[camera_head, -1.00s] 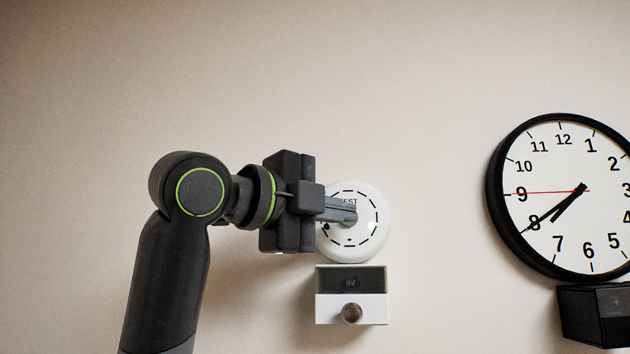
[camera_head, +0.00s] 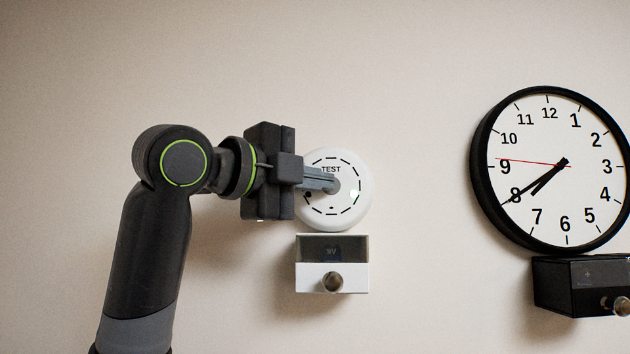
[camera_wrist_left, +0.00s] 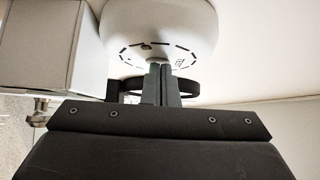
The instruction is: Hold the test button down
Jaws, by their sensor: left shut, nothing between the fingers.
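A round white alarm (camera_head: 352,208) marked TEST, with a ring of dashes, is mounted on the wall. It also shows at the top of the left wrist view (camera_wrist_left: 160,20). The test button at its middle is mostly hidden by my fingers. My left gripper (camera_head: 331,186) is shut with nothing between its fingers, and its tips are at the alarm's centre. In the left wrist view the fingers (camera_wrist_left: 161,72) reach up to the alarm's face. I cannot tell whether the button is pressed in. My right gripper is not in view.
A white box with a 9V window (camera_head: 332,280) and a round knob is on the wall just below the alarm. A large black-rimmed clock (camera_head: 560,215) hangs at the right, above a black box (camera_head: 560,287) with a knob. The wall between is bare.

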